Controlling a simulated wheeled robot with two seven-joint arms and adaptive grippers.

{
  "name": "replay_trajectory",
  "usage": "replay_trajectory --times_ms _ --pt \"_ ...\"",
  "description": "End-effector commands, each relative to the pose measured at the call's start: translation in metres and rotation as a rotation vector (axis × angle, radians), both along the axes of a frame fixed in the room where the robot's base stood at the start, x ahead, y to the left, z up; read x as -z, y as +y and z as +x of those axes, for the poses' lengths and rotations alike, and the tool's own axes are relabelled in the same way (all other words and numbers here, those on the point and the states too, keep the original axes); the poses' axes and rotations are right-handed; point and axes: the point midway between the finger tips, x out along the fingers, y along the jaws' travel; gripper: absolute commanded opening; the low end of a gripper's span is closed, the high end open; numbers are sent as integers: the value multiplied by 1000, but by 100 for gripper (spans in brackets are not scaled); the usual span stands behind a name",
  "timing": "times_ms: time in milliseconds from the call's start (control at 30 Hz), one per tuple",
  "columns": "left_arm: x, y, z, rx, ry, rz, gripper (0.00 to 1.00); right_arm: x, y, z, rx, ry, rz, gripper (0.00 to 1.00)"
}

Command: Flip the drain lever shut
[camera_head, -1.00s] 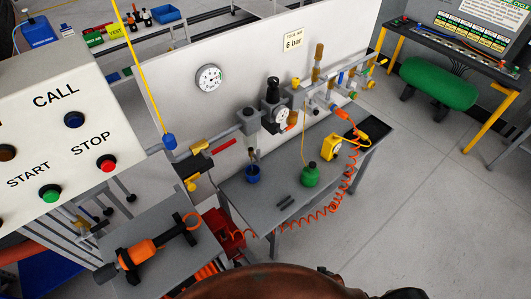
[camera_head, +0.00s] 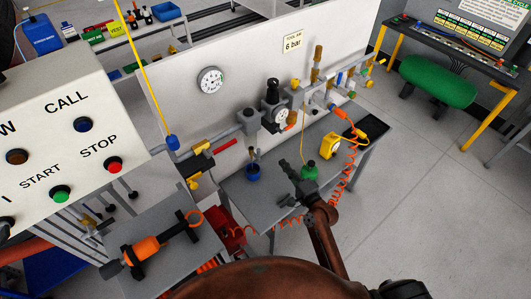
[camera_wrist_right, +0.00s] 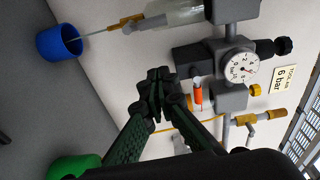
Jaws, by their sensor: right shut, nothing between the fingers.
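In the right wrist view a small brass drain fitting (camera_wrist_right: 126,22) sits at the end of a clear bowl (camera_wrist_right: 175,14). A thin pale line runs from it to the blue cup (camera_wrist_right: 58,42). I cannot tell its lever's position clearly. In the head view the fitting (camera_head: 251,154) is small, above the blue cup (camera_head: 253,173) on the grey bench. My right gripper (camera_head: 286,166) is shut and empty, over the bench to the right of the cup; its fingertips (camera_wrist_right: 158,86) are apart from the drain in the wrist view. My left gripper is not in view.
A pressure gauge (camera_wrist_right: 236,70) and regulator line the white panel (camera_head: 225,100). A red handle (camera_head: 225,145) is left of the bowl. An orange coiled hose (camera_head: 349,180) hangs at the bench's right.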

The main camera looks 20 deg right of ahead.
Motion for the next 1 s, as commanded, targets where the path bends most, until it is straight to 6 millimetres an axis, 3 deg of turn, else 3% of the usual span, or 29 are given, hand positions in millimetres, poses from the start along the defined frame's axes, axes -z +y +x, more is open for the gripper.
replay_trajectory --times_ms 533,1000 --pt "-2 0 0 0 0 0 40 -7 2 13 6 -12 30 0" --pt "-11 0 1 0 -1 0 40 -7 27 100 5 -12 29 0"
